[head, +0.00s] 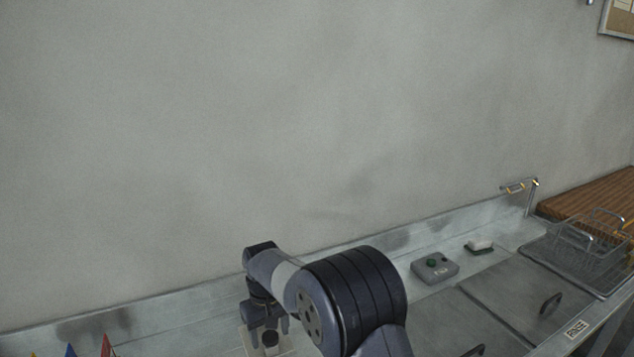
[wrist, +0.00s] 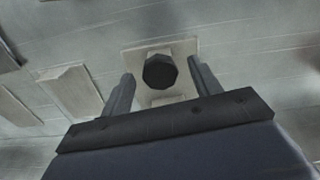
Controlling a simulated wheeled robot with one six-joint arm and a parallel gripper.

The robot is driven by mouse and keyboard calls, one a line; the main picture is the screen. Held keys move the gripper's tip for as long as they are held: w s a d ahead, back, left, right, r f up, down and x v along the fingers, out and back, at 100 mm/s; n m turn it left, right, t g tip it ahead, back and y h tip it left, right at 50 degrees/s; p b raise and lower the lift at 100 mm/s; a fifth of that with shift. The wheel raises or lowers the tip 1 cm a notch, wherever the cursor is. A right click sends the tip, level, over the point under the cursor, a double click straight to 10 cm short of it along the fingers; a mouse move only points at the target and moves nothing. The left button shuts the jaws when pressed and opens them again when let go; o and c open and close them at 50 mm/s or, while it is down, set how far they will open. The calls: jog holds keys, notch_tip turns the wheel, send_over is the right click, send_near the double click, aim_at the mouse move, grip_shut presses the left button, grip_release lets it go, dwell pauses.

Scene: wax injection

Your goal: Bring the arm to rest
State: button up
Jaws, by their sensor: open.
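My gripper (head: 267,322) is at the lower middle of the head view, pointing down over the metal counter, with my arm bent beside it. In the wrist view my gripper (wrist: 157,88) has its two fingers spread apart. A dark, many-sided knob (wrist: 160,71) shows between and beyond the fingers, over a pale square plate (wrist: 187,47). The knob (head: 270,339) also shows below the gripper in the head view. I see nothing held. Whether the fingers touch the knob is not clear.
Red and blue cones (head: 106,346) stand at lower left.

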jog(key=n, duration=0.3)
jog(key=shift+n, duration=0.4)
jog(key=n+b, duration=0.1)
jog(key=n, duration=0.2)
jog(key=shift+n, duration=0.4)
jog(key=shift+r, duration=1.1)
